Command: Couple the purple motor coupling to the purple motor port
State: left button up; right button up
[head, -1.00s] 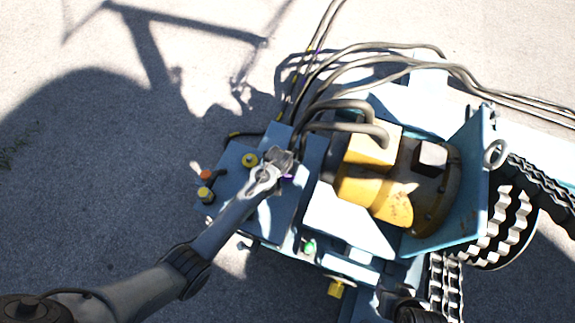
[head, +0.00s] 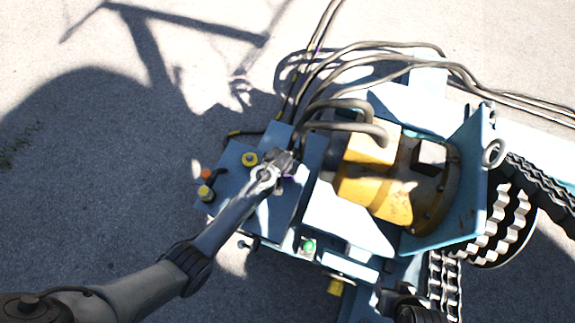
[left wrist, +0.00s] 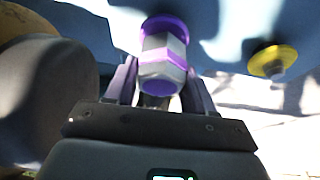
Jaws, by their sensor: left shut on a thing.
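My left gripper (head: 284,160) reaches over the blue panel of the machine. In the left wrist view its fingers (left wrist: 158,88) are shut on the purple motor coupling (left wrist: 161,70), a grey hex body with purple bands. The purple motor port (left wrist: 164,25) is a purple ring on the blue surface, directly at the coupling's far end. The two line up and look touching or nearly so; I cannot tell how deeply they are joined. In the head view the gripper mostly hides both, leaving a bit of purple beside it. My right gripper is not in view.
A yellow port (head: 249,159) sits just left of my gripper; it also shows in the left wrist view (left wrist: 272,61). A yellow motor (head: 375,190) and dark hoses (head: 345,108) stand to the right. A green fitting (head: 309,245) is at the panel's lower edge. Open pavement lies left.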

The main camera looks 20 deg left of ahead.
pick_arm(q)
jog(key=shift+r+p, duration=0.1)
jog(key=shift+p, duration=0.25)
jog(key=shift+f, duration=0.5)
jog(key=o, duration=1.2)
jog(key=shift+o, duration=0.2)
jog(key=p+v, duration=0.4)
jog(key=v, duration=0.6)
jog(key=shift+r+p, duration=0.35)
jog(key=shift+r, duration=0.05)
